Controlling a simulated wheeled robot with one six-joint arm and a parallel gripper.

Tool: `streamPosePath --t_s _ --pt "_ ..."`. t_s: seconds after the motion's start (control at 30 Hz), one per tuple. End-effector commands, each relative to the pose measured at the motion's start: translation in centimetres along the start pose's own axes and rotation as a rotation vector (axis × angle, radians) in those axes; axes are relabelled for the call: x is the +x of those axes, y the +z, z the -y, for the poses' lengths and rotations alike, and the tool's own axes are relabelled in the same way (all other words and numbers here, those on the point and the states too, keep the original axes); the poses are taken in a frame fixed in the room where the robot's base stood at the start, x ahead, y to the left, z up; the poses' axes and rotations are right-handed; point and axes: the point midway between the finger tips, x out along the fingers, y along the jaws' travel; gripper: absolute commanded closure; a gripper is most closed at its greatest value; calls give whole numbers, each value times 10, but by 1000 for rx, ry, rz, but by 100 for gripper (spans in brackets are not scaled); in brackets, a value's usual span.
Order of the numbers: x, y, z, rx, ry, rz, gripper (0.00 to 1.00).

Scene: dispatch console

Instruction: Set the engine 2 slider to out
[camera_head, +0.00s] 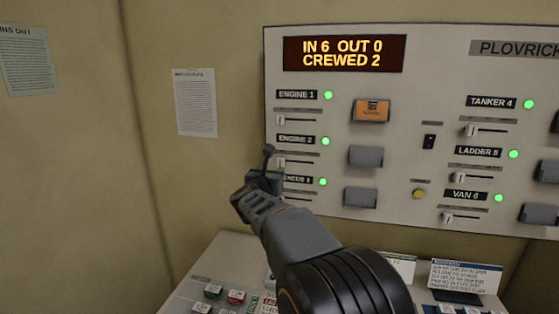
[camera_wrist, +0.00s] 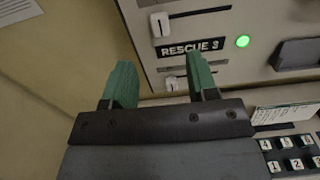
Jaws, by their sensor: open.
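The engine 2 slider (camera_head: 281,162) is a small white knob at the left end of its slot, under the ENGINE 2 label (camera_head: 296,141). It also shows at the top of the wrist view (camera_wrist: 160,24), above the RESCUE 3 label (camera_wrist: 192,47). My gripper (camera_head: 258,174) is at the panel's left edge, just left of and below this knob. In the wrist view its two green fingers (camera_wrist: 160,66) are spread apart with nothing held. The engine 2 knob lies beyond the fingertips. The rescue 3 knob (camera_wrist: 172,84) appears between the fingers.
The panel (camera_head: 400,130) carries other sliders, green lights and grey covers. Its display (camera_head: 343,54) reads IN 6 OUT 0, CREWED 2. Below, a desk (camera_head: 225,262) holds buttons, cards and a keypad (camera_wrist: 296,155). The wall left of the panel has pinned papers (camera_head: 195,103).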

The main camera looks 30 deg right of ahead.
Motion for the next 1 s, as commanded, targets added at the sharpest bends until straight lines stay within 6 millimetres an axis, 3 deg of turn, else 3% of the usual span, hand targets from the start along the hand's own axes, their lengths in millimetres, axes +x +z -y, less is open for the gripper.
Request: streamPosePath --t_s 0.2,0.5,1.0 --pt "44 2 1 -4 -1 -3 47" --pt "85 2 0 -4 2 -1 47" --pt "97 0 0 -4 3 -1 47"
